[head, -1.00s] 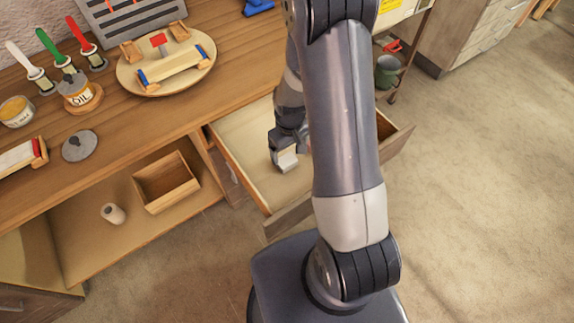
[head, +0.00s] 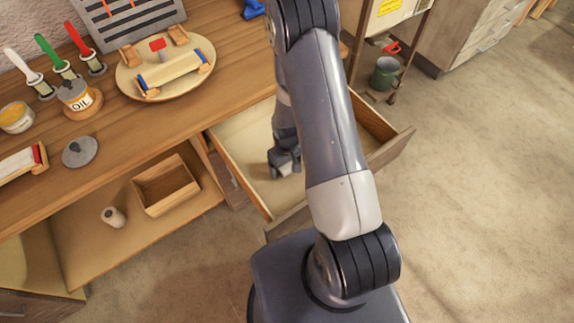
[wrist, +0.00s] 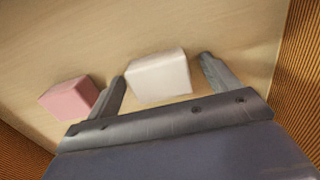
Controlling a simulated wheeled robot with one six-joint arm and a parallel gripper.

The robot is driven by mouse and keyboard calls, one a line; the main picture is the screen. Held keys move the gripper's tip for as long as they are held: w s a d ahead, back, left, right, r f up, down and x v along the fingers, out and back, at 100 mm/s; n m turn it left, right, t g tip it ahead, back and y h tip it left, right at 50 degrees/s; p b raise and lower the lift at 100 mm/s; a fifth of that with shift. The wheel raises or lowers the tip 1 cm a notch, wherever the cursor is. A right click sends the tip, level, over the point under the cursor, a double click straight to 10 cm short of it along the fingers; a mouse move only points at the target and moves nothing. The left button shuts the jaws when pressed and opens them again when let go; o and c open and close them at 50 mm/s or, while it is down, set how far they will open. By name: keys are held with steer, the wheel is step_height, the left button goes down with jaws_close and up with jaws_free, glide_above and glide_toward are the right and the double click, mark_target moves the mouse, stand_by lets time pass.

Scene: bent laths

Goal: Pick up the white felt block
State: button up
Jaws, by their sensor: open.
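The white felt block (wrist: 158,77) lies on the pale floor of the open drawer (head: 233,140). In the wrist view it sits between the two open fingers of my gripper (wrist: 166,84), with a small gap on each side. In the head view my gripper (head: 285,170) is down inside the drawer, and I cannot make out the white block there. A pink block (wrist: 70,99) lies just outside the left finger in the wrist view, close to it.
The drawer's wooden walls (head: 384,152) surround my gripper. The workbench (head: 115,112) stands to the left, with a round board (head: 128,83), an oil can (head: 78,96) and several brushes. An open wooden box (head: 165,184) and a white roll (head: 114,216) are on the shelf below.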

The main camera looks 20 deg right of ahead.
steer(key=shift+c, duration=0.4)
steer(key=c, duration=1)
steer(key=shift+o, duration=0.2)
steer(key=shift+r+b, duration=0.45)
steer(key=shift+r, duration=4.55)
steer(key=o, duration=0.3)
steer(key=shift+c, duration=1.2)
steer(key=shift+r, duration=0.1)
